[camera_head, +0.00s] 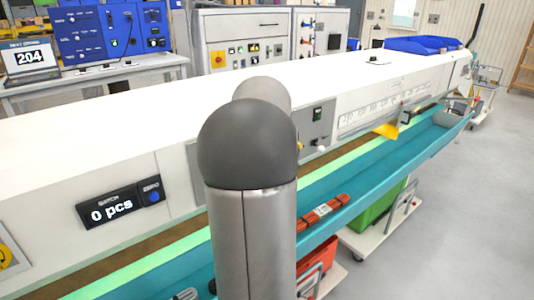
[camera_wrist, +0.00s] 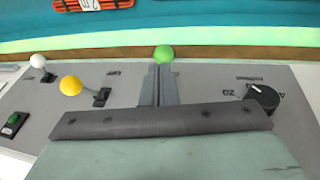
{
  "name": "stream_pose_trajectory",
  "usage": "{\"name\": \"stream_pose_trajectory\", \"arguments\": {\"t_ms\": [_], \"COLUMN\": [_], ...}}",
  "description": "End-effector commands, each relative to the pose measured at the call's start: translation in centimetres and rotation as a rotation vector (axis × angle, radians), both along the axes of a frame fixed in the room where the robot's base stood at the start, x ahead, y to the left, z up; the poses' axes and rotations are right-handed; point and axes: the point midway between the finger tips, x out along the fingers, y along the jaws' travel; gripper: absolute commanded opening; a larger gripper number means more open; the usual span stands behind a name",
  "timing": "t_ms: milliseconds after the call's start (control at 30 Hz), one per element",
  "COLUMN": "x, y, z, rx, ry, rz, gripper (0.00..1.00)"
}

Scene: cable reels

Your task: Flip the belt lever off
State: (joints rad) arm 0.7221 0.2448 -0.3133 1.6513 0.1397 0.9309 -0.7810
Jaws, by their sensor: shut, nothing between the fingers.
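In the wrist view a grey control panel (camera_wrist: 215,85) carries a green ball knob (camera_wrist: 164,54), a yellow ball lever (camera_wrist: 71,86) and a white ball lever (camera_wrist: 38,61). The labels are too small to read, so I cannot tell which is the belt lever. My gripper (camera_wrist: 158,68) is shut and empty, its fingertips right by the green knob; whether they touch it I cannot tell. The green knob's base is hidden behind the fingers. The yellow and white levers stand to their left, apart from them. In the head view my arm hides most of the panel (camera_head: 318,125).
A black rotary dial (camera_wrist: 262,98) is right of the fingers, and a green button (camera_wrist: 13,122) is at far left. The batch display (camera_head: 111,208) reads 0 pcs. A green crate (camera_head: 378,207) stands below.

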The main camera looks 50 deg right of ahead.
Motion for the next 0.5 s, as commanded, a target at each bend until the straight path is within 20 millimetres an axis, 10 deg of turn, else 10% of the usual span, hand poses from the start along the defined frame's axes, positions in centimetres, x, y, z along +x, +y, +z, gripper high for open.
{"name": "stream_pose_trajectory", "arguments": {"t_ms": [500], "x": [0.0], "y": [0.0], "z": [1.8], "rx": [0.000], "ry": [0.002], "rz": [-0.001], "gripper": [0.00]}}
